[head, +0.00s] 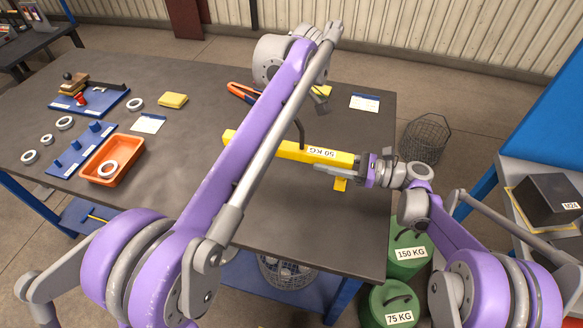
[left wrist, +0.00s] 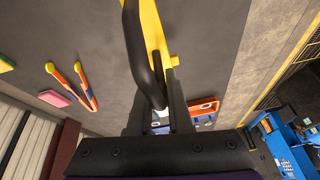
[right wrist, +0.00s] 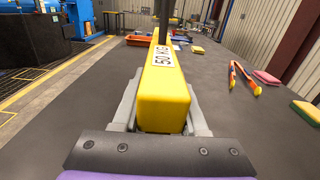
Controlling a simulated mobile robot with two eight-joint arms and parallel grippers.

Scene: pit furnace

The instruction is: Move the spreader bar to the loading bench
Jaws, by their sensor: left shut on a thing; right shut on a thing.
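The spreader bar (head: 290,150) is a long yellow bar with a 50 KG label. It lies lengthwise over the dark table (head: 225,215), partly hidden behind my left arm. A yellow foot (head: 340,184) shows below its right end. I cannot tell whether the bar is raised. My right gripper (head: 345,167) is shut on the bar's right end; the right wrist view shows its fingers on both sides of the bar (right wrist: 165,100). My left gripper (left wrist: 155,115) is shut on the bar's dark upright handle (left wrist: 150,60). I cannot tell which surface is the loading bench.
Orange-handled tongs (head: 240,92) and a yellow pad (head: 173,100) lie beyond the bar. An orange tray (head: 92,172), blue pegged board and rings fill the table's left. Green weights (head: 410,252) and a wire basket (head: 426,140) stand right. A black M24 block (head: 548,200) sits far right.

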